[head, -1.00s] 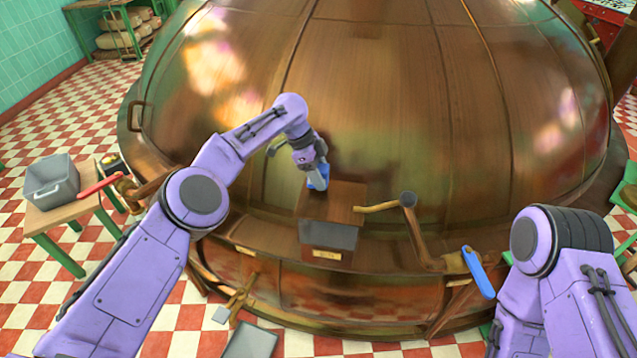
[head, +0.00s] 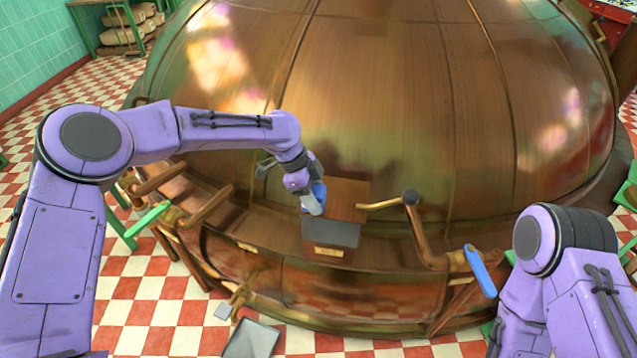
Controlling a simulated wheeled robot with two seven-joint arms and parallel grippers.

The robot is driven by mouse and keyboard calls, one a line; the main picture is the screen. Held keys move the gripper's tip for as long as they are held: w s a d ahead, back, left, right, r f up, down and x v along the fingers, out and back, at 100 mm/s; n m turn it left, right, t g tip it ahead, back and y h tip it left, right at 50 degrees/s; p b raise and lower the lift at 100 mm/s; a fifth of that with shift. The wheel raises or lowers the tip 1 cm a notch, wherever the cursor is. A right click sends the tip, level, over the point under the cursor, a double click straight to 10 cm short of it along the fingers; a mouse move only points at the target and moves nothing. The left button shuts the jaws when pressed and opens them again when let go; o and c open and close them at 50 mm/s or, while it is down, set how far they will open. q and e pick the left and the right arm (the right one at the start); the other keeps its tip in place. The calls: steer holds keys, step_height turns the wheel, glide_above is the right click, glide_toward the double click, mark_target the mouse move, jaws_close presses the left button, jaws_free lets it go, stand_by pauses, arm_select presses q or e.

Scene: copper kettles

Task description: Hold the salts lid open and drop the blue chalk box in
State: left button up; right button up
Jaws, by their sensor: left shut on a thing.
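The salts box (head: 346,198) is a brown wooden box on the front ledge of the big copper kettle. A dark grey panel or opening (head: 330,234) shows at its front, above a small label (head: 328,252); I cannot tell whether this is the lid or the inside. My left gripper (head: 313,203) is shut on the blue chalk box (head: 319,190), at the left edge of the salts box. The gripper partly hides the blue box, and I cannot tell whether they touch the salts box. My right arm stands at the lower right; its gripper is out of view.
The copper kettle (head: 400,110) fills the middle. A brass rod and post (head: 411,199) stand just right of the salts box, with a blue handle (head: 480,272) farther right. Brass pipes (head: 160,180) run along the left. A grey tray-like thing (head: 251,338) lies at the bottom.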

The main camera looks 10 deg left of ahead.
arm_select(q)
steer(key=s, duration=0.9)
steer(key=shift+s+a, duration=0.15)
steer(key=shift+s, duration=0.1)
arm_select(e)
steer(key=shift+c, duration=0.3)
